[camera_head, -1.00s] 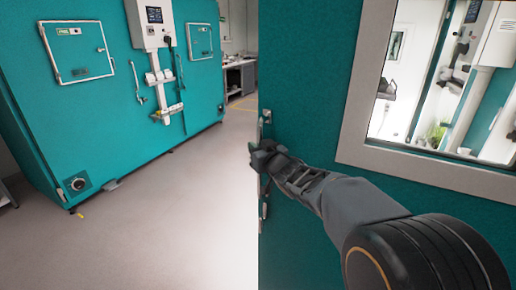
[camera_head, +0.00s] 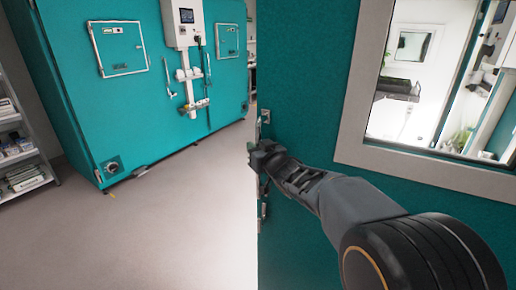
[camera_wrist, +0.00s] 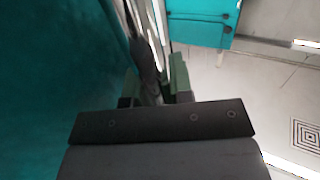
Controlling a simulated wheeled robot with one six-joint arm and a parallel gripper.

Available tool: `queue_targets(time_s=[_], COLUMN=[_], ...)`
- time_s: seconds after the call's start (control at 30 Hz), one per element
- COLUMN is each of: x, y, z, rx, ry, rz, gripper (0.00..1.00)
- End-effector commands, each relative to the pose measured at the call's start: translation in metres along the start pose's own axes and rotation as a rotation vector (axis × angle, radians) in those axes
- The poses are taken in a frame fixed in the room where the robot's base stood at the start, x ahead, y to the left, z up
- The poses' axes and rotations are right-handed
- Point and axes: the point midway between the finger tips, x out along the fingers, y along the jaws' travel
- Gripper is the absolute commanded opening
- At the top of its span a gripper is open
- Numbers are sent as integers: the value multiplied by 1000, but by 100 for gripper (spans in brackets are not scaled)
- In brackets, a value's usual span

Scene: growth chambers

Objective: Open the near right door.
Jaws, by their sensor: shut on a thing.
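The teal door (camera_head: 310,75) with a grey-framed window (camera_head: 350,110) fills the right half of the head view. Its left edge stands upright with open floor seen past it. My gripper (camera_head: 262,156) is at this edge, about mid-height in the picture. In the wrist view my gripper's green fingers (camera_wrist: 155,86) are shut on a grey upright door handle (camera_wrist: 148,62), beside the teal door face (camera_wrist: 50,80). Most of the handle is hidden by my gripper in the head view.
Another teal chamber (camera_head: 150,90) with small hatches and a white control box (camera_head: 187,25) stands across the aisle. A shelf (camera_head: 12,120) with stacked items is at the far left. The grey floor (camera_head: 170,220) between is clear.

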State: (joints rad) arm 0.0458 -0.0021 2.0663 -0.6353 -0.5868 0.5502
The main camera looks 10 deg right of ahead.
Motion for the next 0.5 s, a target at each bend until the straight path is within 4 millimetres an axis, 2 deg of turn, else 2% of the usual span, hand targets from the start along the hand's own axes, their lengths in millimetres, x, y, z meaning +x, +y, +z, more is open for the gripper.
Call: queue_targets(time_s=[0.03,0.07,0.13,0.37,0.5], x=[0,0,0,0,-9], y=[0,1,1,1,1], z=[0,0,0,0,-1], rx=[0,0,0,0,-1], ry=[1,1,1,2,4], rz=[-1,0,1,1,2], gripper=[0,24,31,32,32])
